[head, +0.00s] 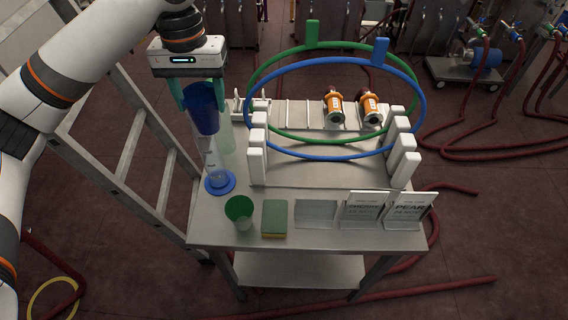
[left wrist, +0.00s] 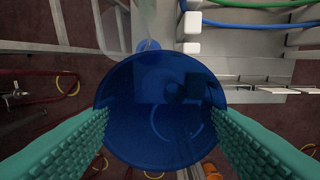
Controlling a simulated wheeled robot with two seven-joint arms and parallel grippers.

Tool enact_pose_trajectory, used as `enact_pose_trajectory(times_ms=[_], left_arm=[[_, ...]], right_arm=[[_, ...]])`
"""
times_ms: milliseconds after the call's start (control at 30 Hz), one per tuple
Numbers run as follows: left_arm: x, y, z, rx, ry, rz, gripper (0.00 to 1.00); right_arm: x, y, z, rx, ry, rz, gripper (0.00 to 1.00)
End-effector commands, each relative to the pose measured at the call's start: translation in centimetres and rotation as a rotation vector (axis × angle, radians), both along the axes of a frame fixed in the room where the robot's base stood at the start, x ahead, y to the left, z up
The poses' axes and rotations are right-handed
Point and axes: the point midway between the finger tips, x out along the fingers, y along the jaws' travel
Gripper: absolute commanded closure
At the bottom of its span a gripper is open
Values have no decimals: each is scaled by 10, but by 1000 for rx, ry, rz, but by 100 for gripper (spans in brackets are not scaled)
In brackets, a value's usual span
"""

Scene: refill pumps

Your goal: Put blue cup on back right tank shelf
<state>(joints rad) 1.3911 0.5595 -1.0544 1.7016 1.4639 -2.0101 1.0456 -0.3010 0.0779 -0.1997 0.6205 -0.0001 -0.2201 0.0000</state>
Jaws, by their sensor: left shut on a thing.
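My left gripper (head: 199,92) is shut on the blue cup (head: 203,119), one teal finger on each side, and holds it above the left side of the steel table. In the left wrist view the blue cup (left wrist: 160,110) sits between the textured fingers and fills the middle. In the head view the cup covers the upper part of a clear cylinder behind it. Steel tanks (head: 228,22) stand at the back, cut off by the top edge; I cannot tell which part is the back right tank shelf. My right gripper is not in view.
The steel table (head: 330,172) holds a clear cylinder with a blue foot (head: 220,182), a green cup (head: 239,208), a sponge (head: 275,218), upright cards (head: 408,210) and large hoops (head: 424,95) on white posts. A ladder (head: 128,150) stands at left. Red hoses (head: 500,148) lie on the floor.

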Motion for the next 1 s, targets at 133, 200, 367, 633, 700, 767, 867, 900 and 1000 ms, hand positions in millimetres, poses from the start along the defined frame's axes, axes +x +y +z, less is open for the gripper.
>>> enact_pose_trajectory(times_ms=[133, 200, 367, 633, 700, 767, 867, 900, 1000], left_arm=[[0, 0, -4, 0, 2, -1, 62], [0, -1, -14, -1, 5, -2, 62], [-1, -1, -56, -2, 9, -2, 62], [-1, 0, -125, 1, 5, 1, 62], [-1, 1, -144, 2, 4, 0, 62], [-1, 1, -160, 2, 4, 1, 62], [-1, 1, -187, 2, 4, 1, 62], [-1, 1, -197, 2, 4, -1, 62], [-1, 1, -218, 1, 2, 0, 62]], right_arm=[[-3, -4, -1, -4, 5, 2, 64], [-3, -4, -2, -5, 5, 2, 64], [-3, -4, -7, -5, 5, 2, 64], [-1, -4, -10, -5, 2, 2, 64], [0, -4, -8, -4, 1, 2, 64], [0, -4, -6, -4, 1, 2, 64], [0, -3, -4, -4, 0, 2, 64], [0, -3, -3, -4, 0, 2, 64], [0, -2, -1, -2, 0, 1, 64]])
